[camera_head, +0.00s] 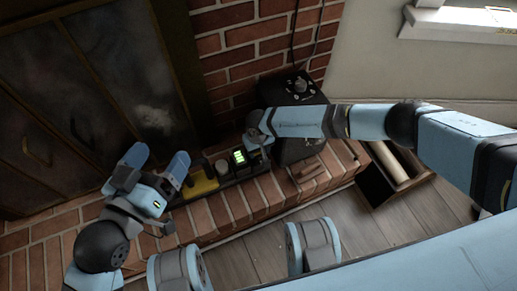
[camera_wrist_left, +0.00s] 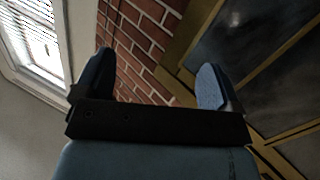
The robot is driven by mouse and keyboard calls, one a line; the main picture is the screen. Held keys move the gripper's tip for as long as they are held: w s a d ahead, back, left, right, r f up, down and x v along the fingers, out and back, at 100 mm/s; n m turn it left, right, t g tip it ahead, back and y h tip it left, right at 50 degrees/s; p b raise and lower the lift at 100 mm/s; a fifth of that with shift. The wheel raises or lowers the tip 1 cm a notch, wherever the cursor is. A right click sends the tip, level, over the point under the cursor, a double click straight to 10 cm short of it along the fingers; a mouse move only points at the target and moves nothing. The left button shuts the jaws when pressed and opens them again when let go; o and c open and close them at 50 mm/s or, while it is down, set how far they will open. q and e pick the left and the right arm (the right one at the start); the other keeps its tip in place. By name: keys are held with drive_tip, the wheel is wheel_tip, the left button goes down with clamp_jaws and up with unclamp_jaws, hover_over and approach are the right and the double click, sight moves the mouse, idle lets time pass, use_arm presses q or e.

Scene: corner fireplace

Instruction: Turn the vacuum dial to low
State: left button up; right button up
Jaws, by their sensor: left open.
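A black box (camera_head: 268,92) stands against the brick wall, with a round knob (camera_head: 300,85) and smaller fittings on its top; it looks like the vacuum, but its dial setting is too small to read. My right arm crosses in front of it from the right. My right gripper (camera_head: 256,138) is beside the box's lower left, above the hearth; its fingers are too small and hidden to judge. My left gripper (camera_head: 158,162) is open and empty, left of the box, in front of the dark doors. Its spread fingers also show in the left wrist view (camera_wrist_left: 155,80), with nothing between them.
A small device with a green-lit display (camera_head: 240,156) and a yellow item (camera_head: 202,186) sit along the brick hearth (camera_head: 235,205). A dark open-topped wooden box (camera_head: 376,188) stands on the floor at the right. Fireplace doors (camera_head: 85,90) fill the left.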

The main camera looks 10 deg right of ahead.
drive_tip(key=shift+r, duration=0.1)
drive_tip(key=shift+c, duration=0.4)
use_arm(q)
wheel_tip(320, 180, up, 10)
drive_tip(key=t+p, duration=0.4)
drive_tip(key=p, duration=0.3)
use_arm(e)
drive_tip(key=shift+s+r+m, duration=0.1)
drive_tip(key=shift+r+m, duration=0.05)
drive_tip(key=shift+m, duration=0.85)
drive_tip(key=m+p, duration=0.3)
drive_tip(key=m, duration=0.1)
drive_tip(key=shift+p, duration=0.3)
use_arm(q)
drive_tip(key=s+a+f+n+g+y+p, duration=0.1)
drive_tip(key=a+f+g+y, duration=0.2)
drive_tip(key=f, duration=0.7)
drive_tip(key=shift+a+f+g+y, duration=0.35)
drive_tip(key=shift+a+g, duration=0.4)
drive_tip(key=shift+g, duration=0.25)
use_arm(e)
drive_tip(key=shift+f+m, duration=0.25)
drive_tip(key=shift+m, duration=1.25)
drive_tip(key=o, duration=0.9)
drive_tip(key=shift+o, duration=0.2)
